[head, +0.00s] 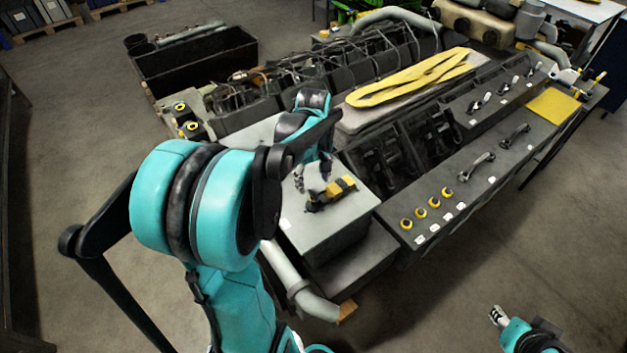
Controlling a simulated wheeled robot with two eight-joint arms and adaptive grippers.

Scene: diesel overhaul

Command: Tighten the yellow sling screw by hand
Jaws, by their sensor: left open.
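A small yellow-and-black piece (343,187) lies on the pale top of a grey block (310,226) at the front of the engine. I cannot tell for sure whether it is the sling screw. My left gripper (312,174) is open, its fingers pointing down just behind and left of this piece. My own arm hides part of the block and what is behind it. A folded yellow sling (415,78) lies across a grey cover on the engine. My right gripper (497,316) is at the lower right, over the floor, far from the engine; its fingers are too small to read.
Several yellow ringed knobs (434,202) and dark handles (476,166) sit on the long dark panel to the right. A black open bin (196,62) stands behind left. A grey pipe (290,284) curves below the block. The floor at left and lower right is clear.

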